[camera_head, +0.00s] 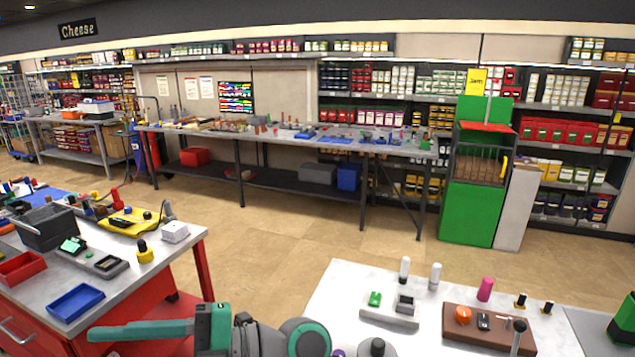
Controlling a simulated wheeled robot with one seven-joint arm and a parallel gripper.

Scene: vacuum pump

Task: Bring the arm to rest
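My arm (305,338) shows at the bottom centre as teal, grey and black links. My gripper (112,332) reaches left from it, in front of the red workbench (140,300). It appears as a long teal piece seen from the side. No object is visible in it, but the finger gap cannot be made out. On the white table (335,300) to the right, a grey plate (375,317) carries a green part (375,298) and a grey block (405,304). A brown board (465,340) there holds an orange knob (463,315) and small dark parts.
The red workbench at left carries a blue tray (76,302), a red tray (18,268), a yellow plate (125,222) and a white box (175,232). White bottles (435,275) and a pink cylinder (485,288) stand on the white table. The floor (290,245) behind is clear.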

